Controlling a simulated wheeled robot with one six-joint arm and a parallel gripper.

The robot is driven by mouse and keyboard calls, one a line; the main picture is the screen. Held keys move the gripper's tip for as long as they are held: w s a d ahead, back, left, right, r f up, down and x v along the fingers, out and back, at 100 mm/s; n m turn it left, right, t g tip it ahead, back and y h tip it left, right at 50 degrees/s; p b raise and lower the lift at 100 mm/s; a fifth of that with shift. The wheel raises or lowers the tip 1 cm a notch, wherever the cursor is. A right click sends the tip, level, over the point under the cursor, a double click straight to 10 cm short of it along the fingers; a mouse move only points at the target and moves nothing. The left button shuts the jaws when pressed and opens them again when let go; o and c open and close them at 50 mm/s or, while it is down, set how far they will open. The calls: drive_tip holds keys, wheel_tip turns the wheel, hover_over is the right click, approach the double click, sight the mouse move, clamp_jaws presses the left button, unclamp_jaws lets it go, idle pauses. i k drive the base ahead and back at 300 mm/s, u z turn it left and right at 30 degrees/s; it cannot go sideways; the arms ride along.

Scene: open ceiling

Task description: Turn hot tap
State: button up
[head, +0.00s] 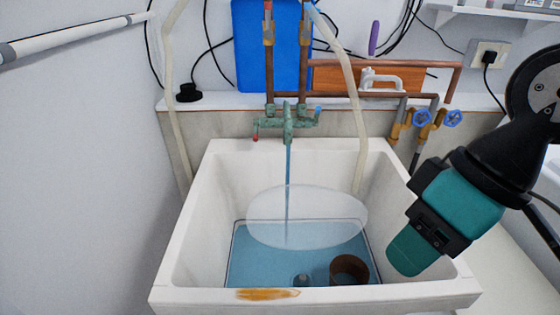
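A greenish, corroded mixer tap (288,122) is mounted on the wall over the back rim of a white sink (190,235). Its left handle ends in a red tip (255,138), and its right handle has a blue tip (318,110). A thin blue stream (288,180) runs down from the spout into the basin. My gripper (405,258) is teal and black and hangs over the right side of the sink, in front of and to the right of the tap. It touches neither handle. Its fingers merge in this view, so I cannot tell their opening.
Blue water (260,265) with a pale disc above it lies in the basin, with a brown ring (348,270). A pale hose (352,80) hangs right of the tap. Copper pipes (400,63) and blue valve wheels (453,118) stand at the right.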

sight(257, 121)
drive_tip(key=k, duration=1.65)
drive_tip(key=u, duration=1.15)
drive_tip(key=i, duration=1.7)
drive_tip(key=z, duration=1.55)
drive_tip(key=i, duration=0.5)
